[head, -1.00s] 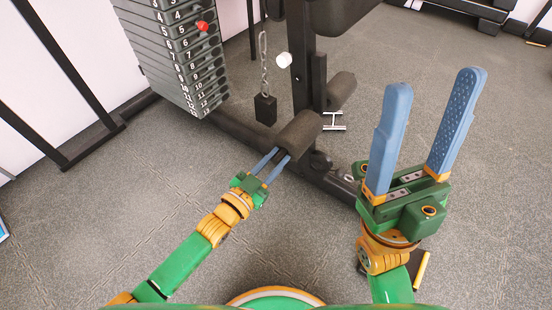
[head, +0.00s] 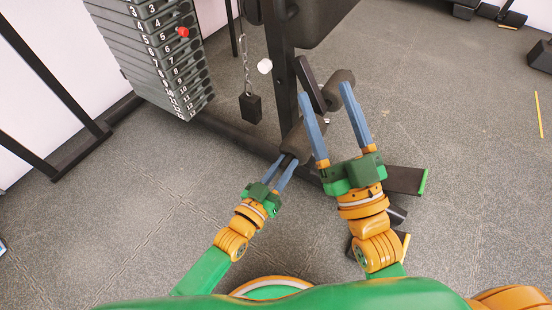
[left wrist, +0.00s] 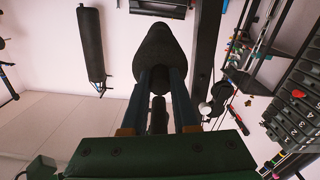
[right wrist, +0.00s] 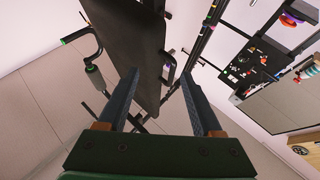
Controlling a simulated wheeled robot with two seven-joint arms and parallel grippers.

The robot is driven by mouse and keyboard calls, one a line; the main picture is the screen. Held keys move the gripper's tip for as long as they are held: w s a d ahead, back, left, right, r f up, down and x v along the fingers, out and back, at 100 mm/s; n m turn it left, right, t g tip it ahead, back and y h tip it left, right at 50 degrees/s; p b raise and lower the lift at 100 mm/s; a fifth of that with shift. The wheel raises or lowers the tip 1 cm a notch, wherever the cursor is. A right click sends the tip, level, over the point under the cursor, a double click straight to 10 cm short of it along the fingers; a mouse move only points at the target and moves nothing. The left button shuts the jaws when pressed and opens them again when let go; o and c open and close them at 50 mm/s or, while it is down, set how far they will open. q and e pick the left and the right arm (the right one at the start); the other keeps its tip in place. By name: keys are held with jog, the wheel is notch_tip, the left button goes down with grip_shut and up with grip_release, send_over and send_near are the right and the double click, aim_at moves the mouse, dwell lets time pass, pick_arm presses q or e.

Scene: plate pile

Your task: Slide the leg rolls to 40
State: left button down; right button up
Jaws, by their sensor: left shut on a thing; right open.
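Two dark padded leg rolls show on the gym machine in the head view. The near roll (head: 299,143) is at the end of my left gripper (head: 287,163), whose blue fingers are shut on it. The left wrist view shows this roll (left wrist: 160,52) end-on at the fingertips. The far roll (head: 341,79) lies just beyond my right gripper (head: 326,92). That gripper is open, its fingers pointing up the picture; whether they touch the roll I cannot tell. The white knob (head: 265,66) sits left of the black upright (head: 284,80). No 40 mark is readable.
A numbered weight stack (head: 160,55) with a red pin knob (head: 183,32) stands at the upper left. A black weight (head: 251,107) hangs on a chain. A dark pad (head: 312,18) overhangs the rolls. Grey floor (head: 455,150) is open on the right.

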pick_arm(q)
jog(key=shift+s+d+r+n+p, duration=0.4)
jog(key=shift+s+d+r+p, duration=0.05)
jog(key=shift+d+r+p, duration=0.1)
jog(key=shift+s+d+r+n+p, duration=0.3)
jog(key=shift+d+n+p, duration=0.1)
pick_arm(e)
notch_tip(320, 180, down, 13)
jog(key=w+d+g+h, duration=0.2)
jog(key=g+h, duration=0.1)
jog(key=g, duration=0.5)
pick_arm(q)
jog(key=shift+s+d+r+n+p, duration=0.45)
jog(key=shift+d+r+n+p, duration=0.25)
jog(key=shift+r+n+p, duration=0.15)
pick_arm(e)
jog(key=s+d+f+m+g+h, duration=0.1)
jog(key=s+d+f+g+h, duration=0.1)
jog(key=s+f+g, duration=0.5)
jog(key=shift+s+d+f, duration=0.25)
jog(key=shift+s+f, duration=0.45)
jog(key=shift+f, duration=1.25)
pick_arm(q)
jog(key=c, duration=0.7)
grip_release()
